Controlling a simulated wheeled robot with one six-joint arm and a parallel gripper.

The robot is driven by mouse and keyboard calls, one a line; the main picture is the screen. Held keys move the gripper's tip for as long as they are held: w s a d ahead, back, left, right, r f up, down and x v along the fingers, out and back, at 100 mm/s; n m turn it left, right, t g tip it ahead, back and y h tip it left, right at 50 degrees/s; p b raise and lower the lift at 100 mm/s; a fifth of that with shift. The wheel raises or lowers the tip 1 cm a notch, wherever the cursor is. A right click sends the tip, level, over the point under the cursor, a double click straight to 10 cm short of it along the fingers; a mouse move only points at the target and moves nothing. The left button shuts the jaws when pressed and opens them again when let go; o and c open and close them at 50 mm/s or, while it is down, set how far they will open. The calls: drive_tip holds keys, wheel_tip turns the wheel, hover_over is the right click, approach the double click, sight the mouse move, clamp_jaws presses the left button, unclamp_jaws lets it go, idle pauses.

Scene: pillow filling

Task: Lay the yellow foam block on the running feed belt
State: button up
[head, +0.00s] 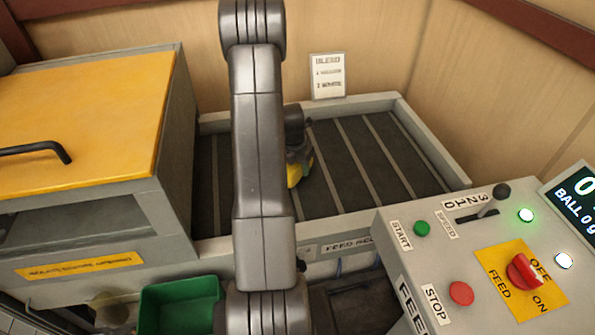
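The feed belt (385,160) is a dark surface with pale slats inside a grey frame, behind the control panel. My arm crosses the middle of the view and hides part of it. My gripper (298,155) is low over the belt, just right of my arm and mostly behind it. One picture does not show belt motion.
A grey cabinet with a yellow lid (90,115) stands left of the belt. The control panel (440,255) at front right has START and STOP buttons, a red feed knob (524,271) and a lit green lamp (526,215). A green bin (180,305) is below. The belt's right part is bare.

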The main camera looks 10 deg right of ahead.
drive_tip(key=shift+f, duration=0.35)
drive_tip(key=shift+f+b, duration=0.4)
drive_tip(key=shift+f, duration=0.15)
drive_tip(key=o, duration=1)
drive_tip(key=shift+r, duration=0.1)
wheel_tip(320, 180, up, 13)
drive_tip(key=s+a+p, duration=0.1)
drive_tip(key=p, duration=0.6)
drive_tip(key=shift+s+a, duration=0.1)
